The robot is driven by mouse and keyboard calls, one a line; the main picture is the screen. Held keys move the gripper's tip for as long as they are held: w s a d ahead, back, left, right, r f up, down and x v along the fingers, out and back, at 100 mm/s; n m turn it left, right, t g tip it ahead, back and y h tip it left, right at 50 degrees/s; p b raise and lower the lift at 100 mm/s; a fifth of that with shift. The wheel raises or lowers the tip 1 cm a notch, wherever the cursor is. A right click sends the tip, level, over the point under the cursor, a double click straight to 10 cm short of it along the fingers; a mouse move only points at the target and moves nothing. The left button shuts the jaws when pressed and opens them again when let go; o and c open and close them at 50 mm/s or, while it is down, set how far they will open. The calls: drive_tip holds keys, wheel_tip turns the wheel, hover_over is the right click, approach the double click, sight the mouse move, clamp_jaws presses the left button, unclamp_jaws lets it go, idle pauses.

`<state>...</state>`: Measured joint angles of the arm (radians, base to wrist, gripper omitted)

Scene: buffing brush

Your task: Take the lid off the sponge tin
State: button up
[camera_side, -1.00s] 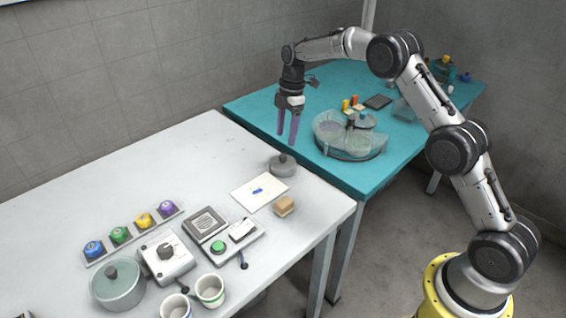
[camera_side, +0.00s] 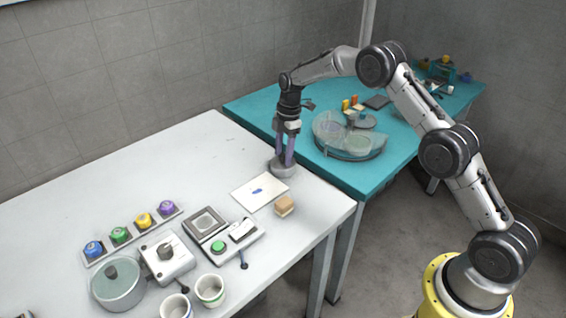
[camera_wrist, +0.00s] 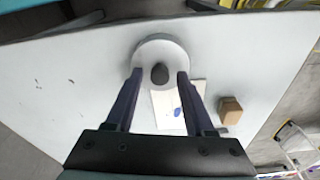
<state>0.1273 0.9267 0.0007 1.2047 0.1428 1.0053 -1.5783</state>
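The sponge tin (camera_side: 282,172) is a small, round grey tin near the back right edge of the white table. Its lid (camera_wrist: 160,49) is a pale disc with a dark knob (camera_wrist: 160,74) in the middle, seen from above in the wrist view. My gripper (camera_side: 285,157) points down over the tin with its fingertips close to the lid. In the wrist view the gripper (camera_wrist: 159,76) has one finger on each side of the knob, with gaps between. It is open and holds nothing. The inside of the tin is hidden by the lid.
A white card with a blue mark (camera_side: 259,193) and a tan block (camera_side: 284,206) lie close in front of the tin. A pot (camera_side: 118,290), cups, a device and several coloured jars stand farther left. A teal table (camera_side: 365,183) adjoins at the right.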

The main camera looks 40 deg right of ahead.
clamp_jaws()
drive_tip(key=shift+r, duration=0.1)
